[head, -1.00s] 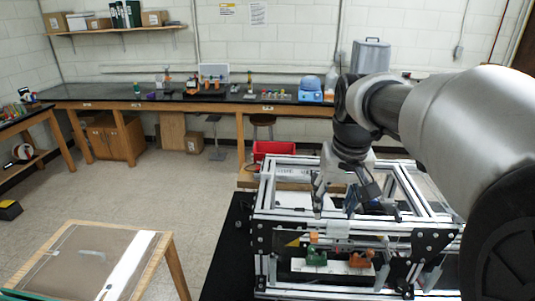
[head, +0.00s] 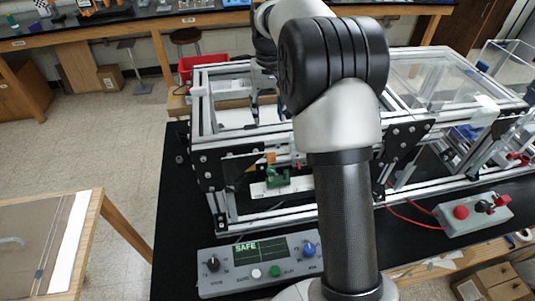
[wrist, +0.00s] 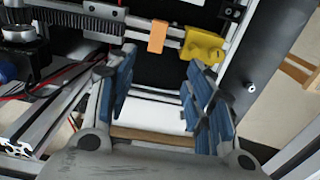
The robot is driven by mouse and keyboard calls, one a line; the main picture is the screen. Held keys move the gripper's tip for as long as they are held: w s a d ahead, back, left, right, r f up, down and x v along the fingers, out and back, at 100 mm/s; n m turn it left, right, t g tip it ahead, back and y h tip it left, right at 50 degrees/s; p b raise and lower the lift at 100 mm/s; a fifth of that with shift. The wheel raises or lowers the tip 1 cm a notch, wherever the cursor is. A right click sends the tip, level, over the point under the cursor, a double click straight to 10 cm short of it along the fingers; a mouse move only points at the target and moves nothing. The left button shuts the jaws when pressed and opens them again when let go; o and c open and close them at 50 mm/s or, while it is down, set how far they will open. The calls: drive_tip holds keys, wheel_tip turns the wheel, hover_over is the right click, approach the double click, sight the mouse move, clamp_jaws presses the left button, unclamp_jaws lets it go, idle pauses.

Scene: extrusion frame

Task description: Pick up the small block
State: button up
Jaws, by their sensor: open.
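In the wrist view, a small orange block (wrist: 157,36) sits on a rail beyond my fingertips. A yellow knobbed part (wrist: 202,46) is just right of it on the same rail. My gripper (wrist: 160,75) is open, with blue pads and nothing between them; the orange block is apart from the fingers. In the head view, my arm hides most of the gripper. A small orange piece (head: 271,157) shows above a green part (head: 277,179) at the front of the extrusion frame (head: 215,155). I cannot tell for sure which piece is the small block.
A toothed rack (wrist: 75,22) and a motor (wrist: 20,57) lie left of the fingers. Frame bars surround the gripper. A control box (head: 260,263) reading SAFE and a box with a red button (head: 461,212) stand in front. A red bin (head: 203,65) is behind.

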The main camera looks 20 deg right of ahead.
drive_tip(key=f+b, duration=0.1)
drive_tip(key=f, duration=0.2)
drive_tip(key=f+b, duration=0.1)
drive_tip(key=f, duration=0.3)
drive_tip(key=f+b, duration=0.1)
drive_tip(key=f, duration=0.2)
drive_tip(key=shift+s+f, duration=0.2)
drive_tip(key=shift+s, duration=0.05)
drive_tip(key=f+b, duration=0.1)
drive_tip(key=f, duration=0.1)
drive_tip(key=f+b, duration=0.1)
drive_tip(key=f, duration=0.2)
drive_tip(key=shift+s+d, duration=0.15)
drive_tip(key=shift+d, duration=0.05)
drive_tip(key=shift+c, duration=0.3)
drive_tip(key=c, duration=0.9)
drive_tip(key=shift+r, duration=0.15)
